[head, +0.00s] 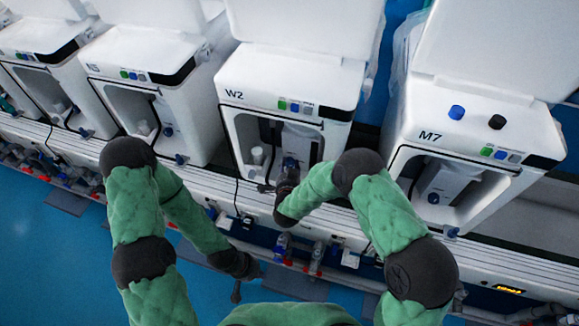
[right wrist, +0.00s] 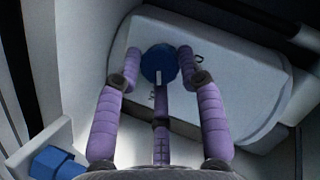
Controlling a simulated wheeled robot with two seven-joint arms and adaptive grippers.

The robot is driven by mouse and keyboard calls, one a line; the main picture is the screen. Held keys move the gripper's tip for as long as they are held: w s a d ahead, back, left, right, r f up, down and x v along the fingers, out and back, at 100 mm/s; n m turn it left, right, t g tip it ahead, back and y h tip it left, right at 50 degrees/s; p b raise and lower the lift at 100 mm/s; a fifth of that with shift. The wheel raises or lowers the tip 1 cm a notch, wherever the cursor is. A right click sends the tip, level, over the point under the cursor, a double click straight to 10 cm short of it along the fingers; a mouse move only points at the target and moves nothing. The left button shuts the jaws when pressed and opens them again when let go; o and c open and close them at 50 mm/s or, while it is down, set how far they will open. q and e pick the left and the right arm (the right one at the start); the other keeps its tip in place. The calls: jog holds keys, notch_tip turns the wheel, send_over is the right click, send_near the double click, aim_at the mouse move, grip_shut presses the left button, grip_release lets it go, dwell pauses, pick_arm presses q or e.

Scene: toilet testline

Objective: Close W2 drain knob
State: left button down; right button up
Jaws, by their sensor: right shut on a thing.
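The W2 unit (head: 290,72) is the white machine in the middle of the head view, with an open front bay. My right gripper (head: 288,170) reaches into the front of this bay. In the right wrist view its purple fingers (right wrist: 160,60) are closed around a round blue knob (right wrist: 159,66) on a white body (right wrist: 225,85). The fingers lie on both sides of the knob, and a pale mark shows on its face. In the head view the gripper hides this knob. My left gripper (head: 238,290) hangs low in front of the bench, apart from the machines; its jaws are too small to read.
The M7 unit (head: 480,115) stands right of W2, and another white unit (head: 150,70) stands left. A second blue part (right wrist: 55,163) shows at the lower left of the wrist view. Pipes and valves (head: 315,255) run below the bench edge. Blue floor (head: 50,260) is open at left.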

jog(key=shift+a, duration=0.15)
jog(key=n+p, duration=0.1)
jog(key=n+g+h+p, duration=0.1)
jog(key=p, duration=0.1)
jog(key=shift+a+r+n, duration=0.2)
jog(key=shift+r+n, duration=0.05)
jog(key=shift+n, duration=0.05)
jog(key=shift+a+n+g+h+p, duration=0.15)
jog(key=shift+n+g+h+p, duration=0.25)
jog(key=shift+n+h+p, duration=0.6)
jog(key=n, duration=0.1)
jog(key=n+h+p, duration=0.1)
jog(key=shift+w+a+f+n, duration=0.1)
jog(key=shift+f+n, duration=0.05)
jog(key=shift+n, duration=0.25)
jog(key=shift+f+n+g+h+p, duration=0.1)
jog(key=shift+n+g+h+p, duration=0.3)
jog(key=shift+n+h, duration=0.55)
jog(key=o, duration=1.1)
jog(key=shift+a+f, duration=0.1)
